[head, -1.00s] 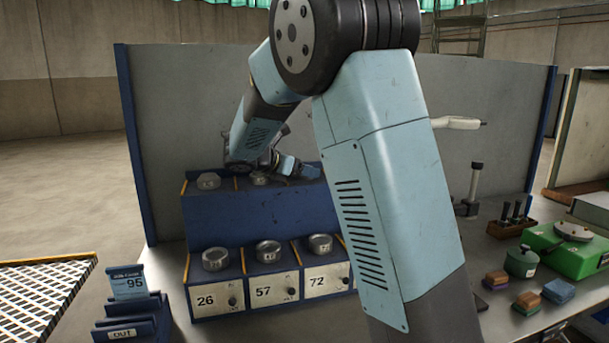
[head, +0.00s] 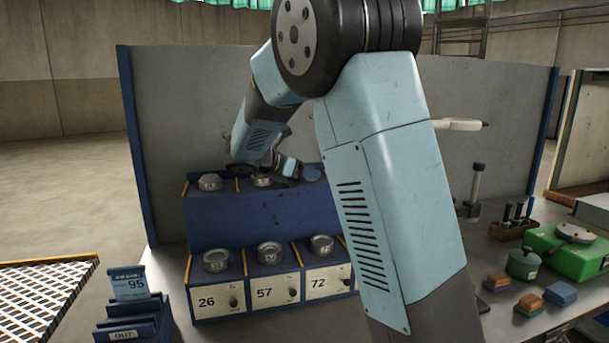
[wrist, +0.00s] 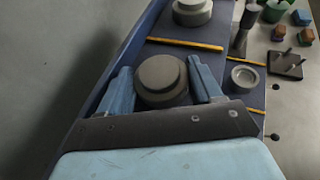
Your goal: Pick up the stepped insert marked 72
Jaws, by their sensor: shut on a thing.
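My gripper (wrist: 164,88) is shut on a grey round stepped insert (wrist: 160,72) in the wrist view, one blue finger on each side. I cannot read any marking on it. In the head view my gripper (head: 287,170) is at the upper shelf of the blue rack, largely behind my forearm. A grey insert (head: 262,180) shows there beside it; I cannot tell if it is the held one. The label 72 (head: 318,283) is on the lower row, under a grey insert (head: 321,244).
Another insert (head: 209,182) sits on the upper shelf at left. Lower inserts stand above labels 26 (head: 206,302) and 57 (head: 264,294). A grey panel (head: 170,110) rises behind the rack. A blue OUT holder (head: 125,334) is front left; a green case (head: 570,245) is right.

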